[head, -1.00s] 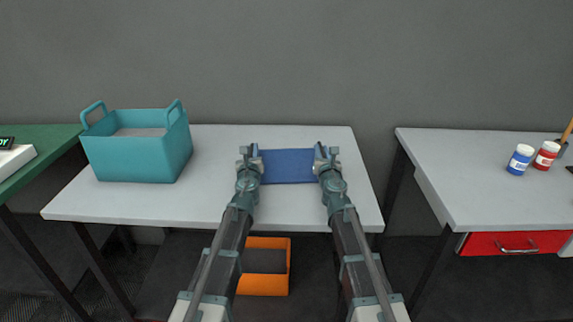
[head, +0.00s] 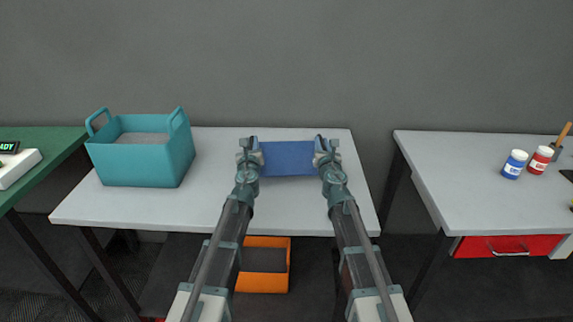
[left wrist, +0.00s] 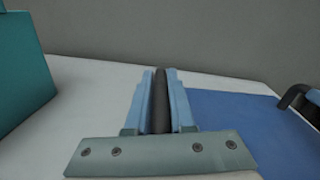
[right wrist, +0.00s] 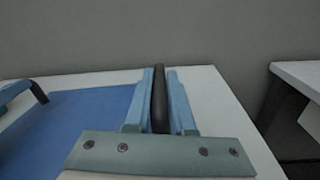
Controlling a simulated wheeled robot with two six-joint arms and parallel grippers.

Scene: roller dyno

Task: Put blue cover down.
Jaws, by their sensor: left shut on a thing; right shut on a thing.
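My left gripper (head: 252,145) is shut on the cover's left handle (left wrist: 160,100). My right gripper (head: 322,145) is shut on the right handle (right wrist: 159,98). The cover's blue surface also shows in the left wrist view (left wrist: 245,130) and in the right wrist view (right wrist: 75,120). I cannot tell whether the cover touches the tabletop.
A teal bin (head: 145,160) with two handles stands on the left of the white table (head: 215,205). An orange crate (head: 263,283) is under the table. A second table at right holds a blue jar (head: 514,164) and a red jar (head: 540,160). The tabletop around the cover is clear.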

